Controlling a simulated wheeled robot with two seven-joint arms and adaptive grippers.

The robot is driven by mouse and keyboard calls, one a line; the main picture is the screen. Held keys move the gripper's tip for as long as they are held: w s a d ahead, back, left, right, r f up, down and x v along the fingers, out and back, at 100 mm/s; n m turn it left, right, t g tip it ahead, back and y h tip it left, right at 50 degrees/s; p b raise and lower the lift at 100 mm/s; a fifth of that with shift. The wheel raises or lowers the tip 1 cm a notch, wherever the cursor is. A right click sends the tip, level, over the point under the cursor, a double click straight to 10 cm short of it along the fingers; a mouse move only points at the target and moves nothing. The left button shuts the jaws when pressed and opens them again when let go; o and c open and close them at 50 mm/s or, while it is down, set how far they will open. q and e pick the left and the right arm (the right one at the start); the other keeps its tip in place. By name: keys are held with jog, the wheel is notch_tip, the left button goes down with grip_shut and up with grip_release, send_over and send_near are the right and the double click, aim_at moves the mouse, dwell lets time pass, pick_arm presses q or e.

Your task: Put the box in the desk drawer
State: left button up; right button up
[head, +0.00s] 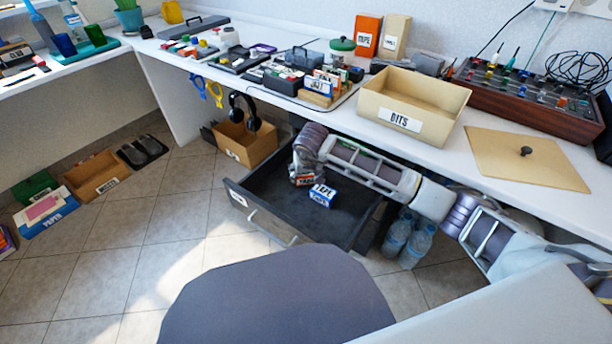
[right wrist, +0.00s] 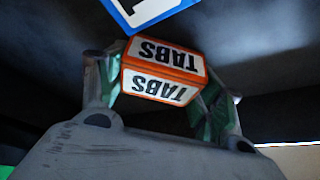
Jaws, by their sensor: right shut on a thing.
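The desk drawer (head: 348,204) is pulled out below the desk top and shows a dark inside. My right gripper (head: 303,180) reaches down into its back part. It is shut on an orange and white box (right wrist: 163,72) marked TABS, which sits between the two fingers in the right wrist view. In the head view only part of this box shows under the gripper, and I cannot tell whether it touches the drawer floor. A blue and white box (head: 323,195) lies in the drawer just right of the gripper. My left gripper is not in view.
An open bin (head: 415,97) labelled BITS, a flat lid (head: 525,158) and a mixer-like panel (head: 530,95) stand on the desk. A cardboard box (head: 245,144) and water bottles (head: 405,238) flank the drawer. A grey chair (head: 275,295) stands in front. The drawer's front part is clear.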

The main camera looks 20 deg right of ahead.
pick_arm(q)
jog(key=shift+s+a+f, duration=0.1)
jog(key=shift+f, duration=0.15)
pick_arm(e)
jog(key=shift+f, duration=0.25)
jog(key=o, duration=1)
jog(key=shift+o, duration=0.2)
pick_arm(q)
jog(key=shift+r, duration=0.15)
pick_arm(e)
jog(key=shift+r, duration=0.1)
jog(key=shift+s+r, duration=0.1)
jog(key=shift+r, duration=0.4)
pick_arm(q)
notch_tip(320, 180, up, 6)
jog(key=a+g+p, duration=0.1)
jog(key=p, duration=0.3)
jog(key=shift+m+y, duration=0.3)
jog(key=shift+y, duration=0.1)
pick_arm(e)
jog(key=v, duration=1.1)
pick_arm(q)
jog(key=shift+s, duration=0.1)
pick_arm(e)
jog(key=shift+s, duration=0.1)
